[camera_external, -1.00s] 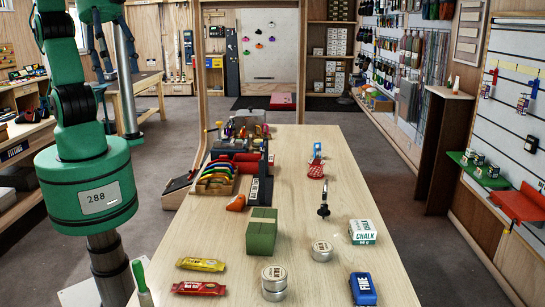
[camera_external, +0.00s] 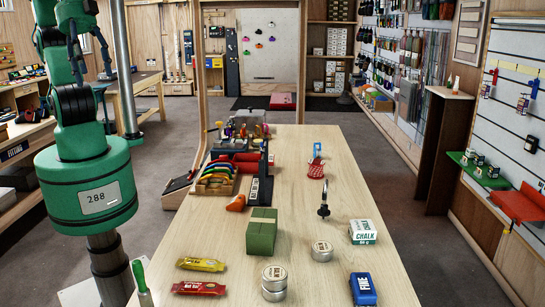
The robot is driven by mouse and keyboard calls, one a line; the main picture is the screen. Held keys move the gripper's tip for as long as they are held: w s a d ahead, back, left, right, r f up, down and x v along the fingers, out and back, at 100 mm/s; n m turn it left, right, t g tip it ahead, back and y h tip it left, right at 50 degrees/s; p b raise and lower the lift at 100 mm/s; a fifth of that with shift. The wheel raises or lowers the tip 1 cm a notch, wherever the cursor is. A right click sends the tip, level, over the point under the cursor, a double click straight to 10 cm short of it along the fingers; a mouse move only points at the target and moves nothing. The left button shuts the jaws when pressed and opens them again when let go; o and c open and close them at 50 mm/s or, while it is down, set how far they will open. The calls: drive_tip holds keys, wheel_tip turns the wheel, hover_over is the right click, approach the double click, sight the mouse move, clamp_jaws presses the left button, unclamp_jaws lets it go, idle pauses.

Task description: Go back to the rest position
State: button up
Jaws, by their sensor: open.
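My green arm (camera_external: 84,130) rises from its round base at the left of the external view. Its upper links run up to the top edge. My gripper cannot be made out in this view. The wooden table (camera_external: 340,220) beside the arm holds the climbing gear. On it stand a green block (camera_external: 261,232), a white chalk box (camera_external: 362,232), round tins (camera_external: 274,280), a blue box (camera_external: 363,288) and two wrapped bars, yellow (camera_external: 200,264) and red (camera_external: 198,288).
A rack of coloured pieces (camera_external: 216,178) and red trays stand at the table's far left. A red item with a blue top (camera_external: 316,168) lies farther back. A pole (camera_external: 127,70) stands close to my arm.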

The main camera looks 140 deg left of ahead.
wheel_tip(320, 180, down, 9)
drive_tip(key=b, duration=0.8)
drive_tip(key=shift+r+b, duration=0.15)
drive_tip(key=shift+b, duration=0.25)
